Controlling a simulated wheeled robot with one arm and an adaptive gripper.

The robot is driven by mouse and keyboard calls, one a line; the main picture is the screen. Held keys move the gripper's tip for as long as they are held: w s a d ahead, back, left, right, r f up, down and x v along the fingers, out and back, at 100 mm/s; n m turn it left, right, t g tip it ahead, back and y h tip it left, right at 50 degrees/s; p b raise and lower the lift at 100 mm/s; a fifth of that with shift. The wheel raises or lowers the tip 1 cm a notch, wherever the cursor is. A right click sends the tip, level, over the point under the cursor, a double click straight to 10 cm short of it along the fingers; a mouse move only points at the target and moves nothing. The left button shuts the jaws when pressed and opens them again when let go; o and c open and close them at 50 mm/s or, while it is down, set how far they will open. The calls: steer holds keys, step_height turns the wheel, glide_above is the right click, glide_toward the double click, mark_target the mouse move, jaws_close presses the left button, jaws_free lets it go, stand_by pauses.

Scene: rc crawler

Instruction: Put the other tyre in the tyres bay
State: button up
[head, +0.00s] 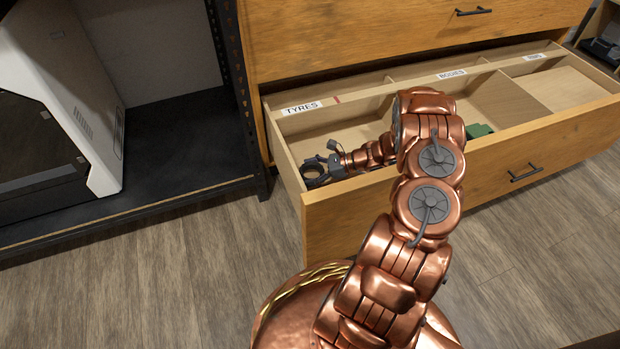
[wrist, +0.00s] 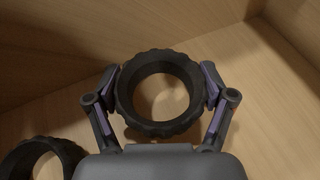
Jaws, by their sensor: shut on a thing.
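A black knobbly tyre (wrist: 160,131) is held between the two fingers of my gripper (wrist: 161,92) in the wrist view. The fingers press on its left and right sides. A second black tyre (wrist: 42,143) lies on the bay floor at the lower left of the wrist view, apart from the held one. In the head view my gripper (head: 322,165) is inside the bay labelled TYRES (head: 301,108), at the drawer's left end. A dark tyre (head: 314,182) shows there near the fingers. My arm hides part of the bay.
The open wooden drawer (head: 400,200) has further bays labelled BODIES (head: 452,74) and another at the right. A green thing (head: 479,130) lies in the middle bay. Wooden walls rise around the held tyre. A dark shelf with a white machine (head: 70,90) stands at the left.

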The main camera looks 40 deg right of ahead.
steer(key=shift+f, duration=0.95)
steer(key=o, duration=0.9)
steer(key=shift+f, duration=0.15)
steer(key=shift+r, duration=0.3)
steer(key=shift+s+d+r, duration=0.15)
steer(key=shift+s+d, duration=0.1)
steer(key=shift+d, duration=0.1)
steer(key=shift+p+v, duration=1.25)
steer(key=shift+v, duration=2)
